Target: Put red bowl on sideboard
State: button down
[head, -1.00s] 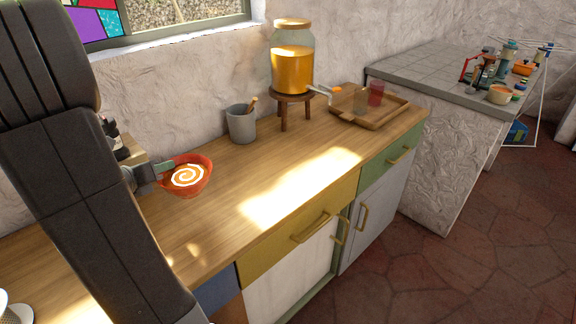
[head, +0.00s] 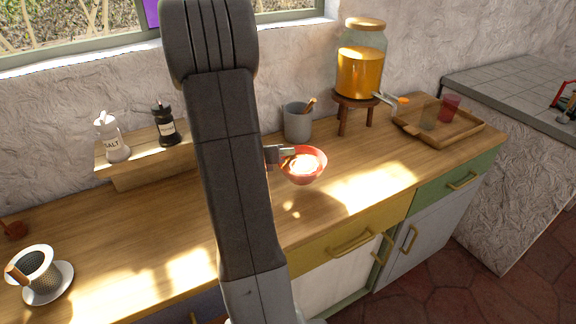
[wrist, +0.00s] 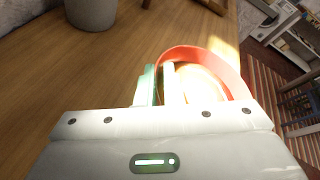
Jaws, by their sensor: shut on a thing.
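The red bowl (head: 305,176) has a pale swirled inside and is lit by the sun. My gripper (head: 287,153) is shut on its left rim. In the wrist view the fingers (wrist: 160,86) pinch the bowl wall, and the red rim (wrist: 222,66) curves away to the right. The bowl is upright or nearly so over the sideboard (head: 350,215), which has a wooden top and coloured drawers. I cannot tell for sure how far its base is above the wood. My arm hides part of the sideboard.
A grey cup (head: 298,124) stands just behind the bowl. A juice jar (head: 360,72) on a stool and a wooden tray (head: 448,136) with tumblers stand to the right. Salt (head: 112,140) and pepper (head: 164,126) stand on a riser at left. Sunlit wood right of the bowl is clear.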

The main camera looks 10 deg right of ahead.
jog(key=shift+f, duration=2.2)
jog(key=shift+f, duration=0.15)
jog(key=c, duration=1.6)
grip_release()
jog(key=shift+o, duration=0.2)
jog(key=shift+s+a+r, duration=0.1)
jog(key=shift+a+r, duration=0.1)
jog(key=shift+r, duration=0.05)
jog(key=b+v, duration=0.1)
jog(key=v, duration=1)
jog(key=shift+s+a+b, duration=0.2)
jog(key=shift+a+b, duration=0.05)
jog(key=shift+b, duration=0.05)
jog(key=shift+r, duration=0.1)
